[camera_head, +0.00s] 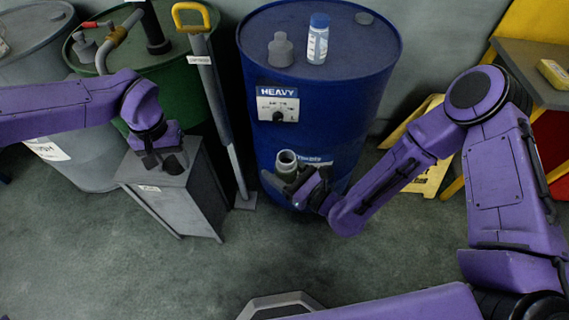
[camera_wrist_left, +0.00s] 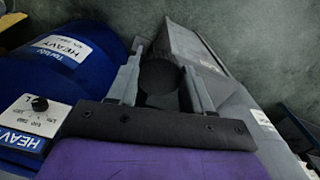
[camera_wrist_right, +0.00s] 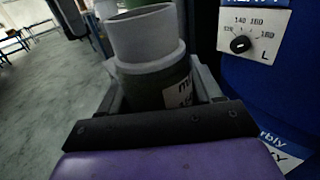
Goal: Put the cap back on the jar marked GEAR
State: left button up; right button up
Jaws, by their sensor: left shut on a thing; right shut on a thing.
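My left gripper (camera_head: 168,162) is shut on a dark round cap (camera_wrist_left: 158,80). It holds the cap at the top of a grey box-like stand; I cannot tell whether they touch. My right gripper (camera_head: 290,182) is shut on a dark green jar (camera_wrist_right: 165,84) with a pale grey neck. The jar is held roughly upright in front of the blue drum, and its mouth (camera_head: 287,157) is uncovered. Its label (camera_wrist_right: 180,93) is only partly visible, and I cannot read GEAR on it. The cap and the jar are well apart.
The blue HEAVY drum (camera_head: 330,125) carries a white-and-blue bottle (camera_head: 318,42) and a grey bottle (camera_head: 281,50). The grey stand (camera_head: 200,195) is below my left gripper. A yellow-handled pump (camera_head: 222,100) stands between.

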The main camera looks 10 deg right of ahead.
pick_arm(q)
jog(key=shift+d, duration=0.1)
jog(key=w+d+r+m, duration=0.1)
jog(key=d+r, duration=0.1)
jog(key=d, duration=0.4)
jog(key=d+r+m, duration=0.1)
jog(key=d+r, duration=0.2)
jog(key=d, duration=0.4)
notch_tip(320, 180, up, 5)
jog(key=n, duration=0.3)
send_over(288, 159)
jog(key=shift+w+d+f, duration=0.1)
jog(key=shift+w+f, duration=0.1)
jog(key=shift+s+n, duration=0.1)
jog(key=shift+n, duration=0.2)
jog(key=shift+a, duration=0.2)
jog(key=shift+f, duration=2)
jog(key=shift+f, duration=0.9)
